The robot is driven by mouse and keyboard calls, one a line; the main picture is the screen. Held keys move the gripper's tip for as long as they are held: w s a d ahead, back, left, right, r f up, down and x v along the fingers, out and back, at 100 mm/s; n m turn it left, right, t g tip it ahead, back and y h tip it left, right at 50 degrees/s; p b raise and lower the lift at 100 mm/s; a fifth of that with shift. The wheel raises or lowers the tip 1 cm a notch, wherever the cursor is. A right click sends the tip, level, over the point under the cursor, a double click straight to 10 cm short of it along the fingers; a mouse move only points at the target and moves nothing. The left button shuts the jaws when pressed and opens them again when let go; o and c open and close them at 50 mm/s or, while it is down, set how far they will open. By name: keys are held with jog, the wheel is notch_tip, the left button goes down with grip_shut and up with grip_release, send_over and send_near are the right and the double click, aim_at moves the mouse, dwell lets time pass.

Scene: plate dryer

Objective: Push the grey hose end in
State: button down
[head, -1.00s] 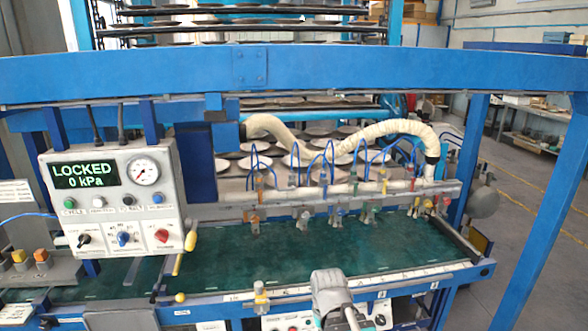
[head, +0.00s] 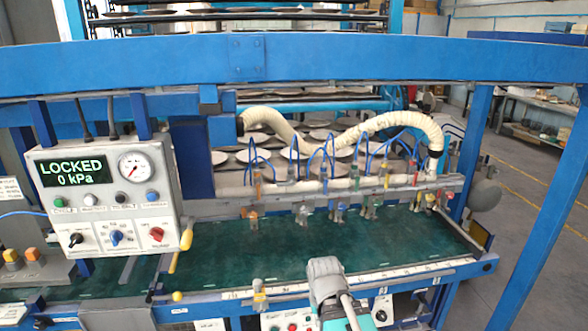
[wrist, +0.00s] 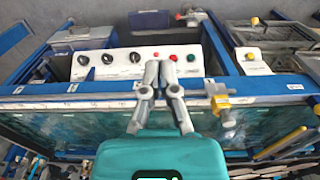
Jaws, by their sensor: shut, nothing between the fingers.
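A thick cream hose (head: 365,132) runs above the machine in the head view. Its left end meets a dark grey collar (head: 240,124) at a blue housing. Its right end bends down into another dark collar (head: 436,150). I cannot tell which of these is the grey hose end, or how far either is seated. My gripper (wrist: 160,63) is shut and empty in the wrist view, above the machine's front edge and a white knob panel (wrist: 125,62). In the head view my arm reaches in at the bottom centre, well in front of the hose. No hose end is recognisable in the wrist view.
A control box (head: 104,200) at left reads LOCKED, 0 kPa. A rail (head: 310,187) with coloured fittings and thin blue tubes crosses behind the green bed (head: 240,255). A yellow-topped fitting (head: 259,296) stands at the front edge. A blue beam (head: 340,58) spans above.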

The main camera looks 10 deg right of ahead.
jog(key=w+d+r+m+t+h, duration=0.1)
jog(key=w+d+r+t, duration=0.15)
jog(key=w, duration=0.45)
jog(key=w+d+r+t+h, duration=0.1)
jog(key=w+r+t, duration=0.25)
jog(key=w, duration=0.35)
jog(key=w+d+r+m+t+h, duration=0.1)
jog(key=w+d+r+t, duration=0.2)
jog(key=w, duration=0.5)
jog(key=w+a+r+n+t+y+p, duration=0.1)
jog(key=w+a+r+n+t+y, duration=0.1)
jog(key=w+r+t, duration=0.3)
jog(key=w+a+r+n+t+y, duration=0.1)
jog(key=w+a+r+t+y, duration=0.1)
jog(key=w+r+t+y, duration=0.2)
notch_tip(320, 180, up, 8)
jog(key=t, duration=0.3)
jog(key=shift+w+a+n+p, duration=0.4)
jog(key=shift+w, duration=0.1)
notch_tip(320, 180, up, 3)
jog(key=p, duration=0.3)
send_over(291, 169)
jog(key=s+d, duration=0.1)
jog(key=s, duration=0.3)
jog(key=shift+w+a+f+b, duration=0.1)
jog(key=shift+w+f+b, duration=0.4)
jog(key=shift+f+b, duration=0.35)
jog(key=shift+w+a+f+b, duration=0.1)
jog(key=shift+w+f+b, duration=0.4)
jog(key=shift+f+b, duration=0.35)
